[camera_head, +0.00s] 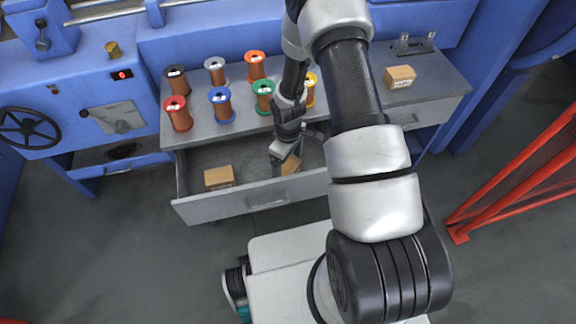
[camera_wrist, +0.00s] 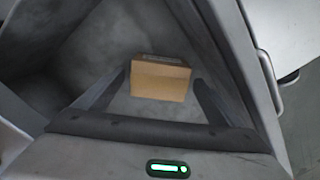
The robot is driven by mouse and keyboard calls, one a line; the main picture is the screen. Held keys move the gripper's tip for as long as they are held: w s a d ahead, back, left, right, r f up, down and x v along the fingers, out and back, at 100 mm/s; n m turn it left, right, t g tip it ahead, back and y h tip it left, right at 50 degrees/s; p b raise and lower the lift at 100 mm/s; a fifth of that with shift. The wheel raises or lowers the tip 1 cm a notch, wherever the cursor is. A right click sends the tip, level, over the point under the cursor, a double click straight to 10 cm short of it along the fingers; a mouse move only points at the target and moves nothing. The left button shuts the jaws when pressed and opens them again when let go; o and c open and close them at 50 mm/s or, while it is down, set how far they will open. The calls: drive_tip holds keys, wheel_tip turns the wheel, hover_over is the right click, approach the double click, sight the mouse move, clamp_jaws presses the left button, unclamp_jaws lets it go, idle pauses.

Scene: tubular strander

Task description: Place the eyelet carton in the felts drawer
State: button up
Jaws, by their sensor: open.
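A drawer (camera_head: 216,207) under the grey bench stands pulled open. No name on it is readable, so I cannot tell if it is the felts drawer. My gripper (camera_head: 286,161) is down inside it, at a tan carton (camera_head: 292,165) partly hidden by the gripper. In the wrist view this carton (camera_wrist: 160,82) rests on the drawer floor between the two fingers of my open gripper (camera_wrist: 161,75), with a gap on each side. Another tan carton (camera_head: 219,178) lies in the drawer's left part. A third carton (camera_head: 399,77) with a label stands on the bench. I cannot read which is the eyelet carton.
Several wire spools, such as a red-flanged one (camera_head: 179,114) and a blue-flanged one (camera_head: 221,105), stand on the bench (camera_head: 440,80). My arm hides part of the bench and drawer. A red guard frame (camera_head: 520,175) stands at the right. The floor (camera_head: 125,240) at left is clear.

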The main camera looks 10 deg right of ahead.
wheel_tip(320, 180, up, 10)
drive_tip(key=f+p, duration=0.1)
drive_tip(key=p, duration=0.1)
wheel_tip(320, 180, up, 13)
drive_tip(key=m+t, duration=0.1)
drive_tip(key=m, duration=0.1)
hover_over(288, 166)
drive_tip(key=d, duration=0.1)
wheel_tip(288, 166, up, 10)
drive_tip(key=s+m+t+h, duration=0.1)
drive_tip(key=s+m, duration=0.1)
drive_tip(key=s+a+r+m+t+y, duration=0.1)
drive_tip(key=s+r+m+t, duration=0.2)
drive_tip(key=s+r, duration=1.3)
drive_tip(key=shift+s+r+m+t, duration=0.25)
drive_tip(key=shift+m+t, duration=0.05)
drive_tip(key=shift+m, duration=0.7)
